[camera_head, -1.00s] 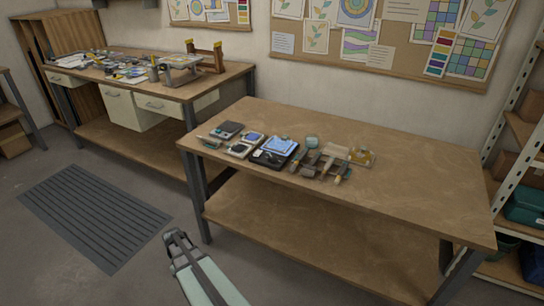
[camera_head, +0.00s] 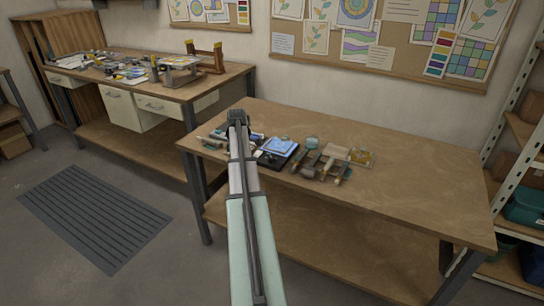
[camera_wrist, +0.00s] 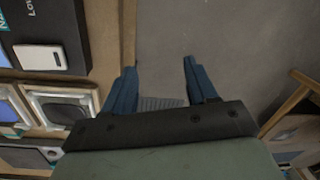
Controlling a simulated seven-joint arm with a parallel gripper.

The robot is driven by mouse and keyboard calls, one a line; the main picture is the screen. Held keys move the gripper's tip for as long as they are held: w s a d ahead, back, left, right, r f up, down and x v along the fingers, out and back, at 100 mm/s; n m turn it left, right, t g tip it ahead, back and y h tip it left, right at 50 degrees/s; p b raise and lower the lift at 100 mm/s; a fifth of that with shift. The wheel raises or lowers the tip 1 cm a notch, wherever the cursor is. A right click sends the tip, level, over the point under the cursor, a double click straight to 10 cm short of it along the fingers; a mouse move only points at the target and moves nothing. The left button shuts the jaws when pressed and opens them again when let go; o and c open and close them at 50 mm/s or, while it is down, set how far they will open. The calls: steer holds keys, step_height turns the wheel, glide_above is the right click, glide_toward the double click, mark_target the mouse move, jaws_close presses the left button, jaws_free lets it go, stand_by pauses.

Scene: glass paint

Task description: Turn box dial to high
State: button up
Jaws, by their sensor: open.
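A dark box (camera_wrist: 72,35) with a printed "LOW" label and a pale, rounded-square knob (camera_wrist: 40,57) is at the upper left of the wrist view, partly cut off by the frame edge. I cannot tell the knob's setting, and no high mark shows. In the head view my arm hides most of the box. My gripper (camera_head: 237,116) is above the left end of the table. In the wrist view its two blue fingers (camera_wrist: 160,78) are spread apart with nothing between them. They are to the right of the box, over the table's edge and the floor, not touching the knob.
A metal-framed square item (camera_wrist: 62,107) lies beside the box. A black tray with a blue pad (camera_head: 278,148) and several wooden-handled tools (camera_head: 325,165) lie further right on the table (camera_head: 420,200). The table's right half is clear.

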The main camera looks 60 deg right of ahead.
step_height(320, 180, up, 14)
glide_above(272, 158)
steer(key=shift+n+t+h, duration=0.3)
steer(key=shift+h, duration=0.1)
step_height(272, 158, down, 13)
steer(key=shift+d+f, duration=0.1)
steer(key=shift+c, duration=0.3)
steer(key=c, duration=1)
